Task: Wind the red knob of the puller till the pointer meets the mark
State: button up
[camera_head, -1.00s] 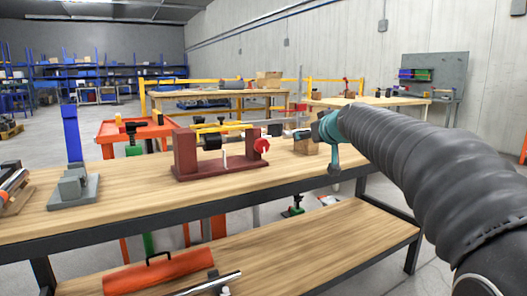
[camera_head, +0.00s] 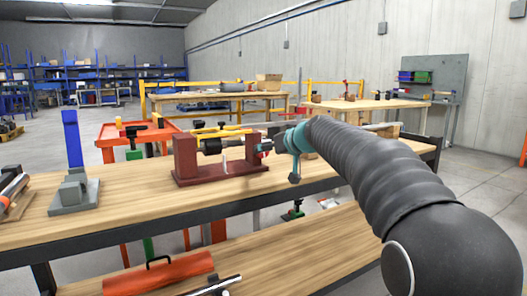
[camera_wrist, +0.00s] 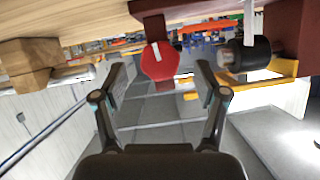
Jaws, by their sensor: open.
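The puller is a dark red frame (camera_head: 222,176) with two uprights on the workbench in the head view. A black cylinder (camera_head: 211,146) sits on its shaft, with a thin white upright strip beside it. The red knob (camera_wrist: 160,62) is at the frame's end, with a white line on its face. In the head view my gripper (camera_head: 270,145) largely hides it. In the wrist view my gripper (camera_wrist: 161,72) is open, with one finger on each side of the knob and gaps between. I cannot make out whether pointer and mark meet.
A wooden block (camera_wrist: 30,60) with a metal rod stands beside the puller. A grey device (camera_head: 74,192) with a blue upright is at the bench's left. A red-orange table (camera_head: 110,133) stands behind. The bench front (camera_head: 140,205) is clear.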

jog(key=shift+x, duration=2)
jog(key=c, duration=1.1)
jog(key=shift+f+m+y+b, duration=0.2)
jog(key=shift+m+y+b, duration=0.1)
jog(key=shift+m+b, duration=0.15)
jog(key=shift+c, duration=0.2)
jog(key=shift+r+m+g, duration=0.2)
jog(key=shift+m+g, duration=0.1)
jog(key=shift+m, duration=0.15)
